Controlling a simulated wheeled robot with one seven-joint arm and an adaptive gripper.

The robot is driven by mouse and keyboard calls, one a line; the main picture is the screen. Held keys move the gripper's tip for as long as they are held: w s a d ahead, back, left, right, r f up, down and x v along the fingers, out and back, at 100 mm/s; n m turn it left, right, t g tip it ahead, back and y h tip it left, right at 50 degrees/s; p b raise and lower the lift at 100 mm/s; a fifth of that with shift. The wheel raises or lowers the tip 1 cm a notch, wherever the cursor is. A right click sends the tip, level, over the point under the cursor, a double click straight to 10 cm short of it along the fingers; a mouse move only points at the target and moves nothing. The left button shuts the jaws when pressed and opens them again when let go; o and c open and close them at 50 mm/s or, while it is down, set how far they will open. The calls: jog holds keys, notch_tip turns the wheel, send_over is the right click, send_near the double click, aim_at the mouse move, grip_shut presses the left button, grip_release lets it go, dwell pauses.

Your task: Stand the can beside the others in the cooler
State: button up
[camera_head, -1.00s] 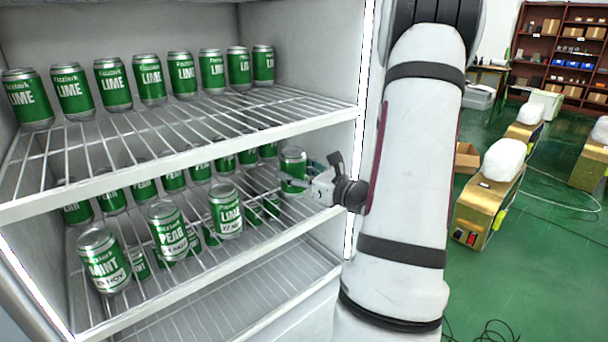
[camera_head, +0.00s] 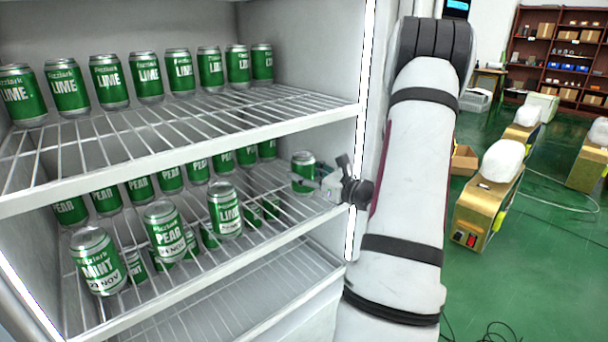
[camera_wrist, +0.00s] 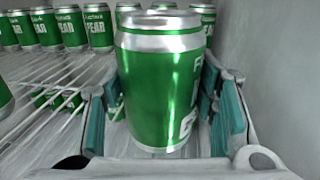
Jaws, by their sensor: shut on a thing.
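My gripper (camera_head: 322,187) is shut on a green can (camera_head: 303,172) with a silver top, inside the cooler at the right end of the middle shelf. In the wrist view the can (camera_wrist: 160,85) stands upright between the two teal finger pads (camera_wrist: 160,120); whether its base touches the shelf I cannot tell. Cans marked MINT (camera_head: 98,262), PEAR (camera_head: 166,232) and LIME (camera_head: 225,210) stand along the front of the middle shelf (camera_head: 215,268). A row of PEAR cans (camera_head: 170,179) stands at its back, and also shows in the wrist view (camera_wrist: 97,27).
The upper shelf (camera_head: 190,135) holds a row of LIME cans (camera_head: 107,82). Its front edge runs above my gripper. The cooler's right side wall (camera_head: 330,150) is close to my gripper. Bare wire rack shows between the LIME can and the held can.

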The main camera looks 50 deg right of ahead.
jog(key=shift+f, duration=0.2)
jog(key=o, duration=1.6)
jog(key=shift+o, duration=0.2)
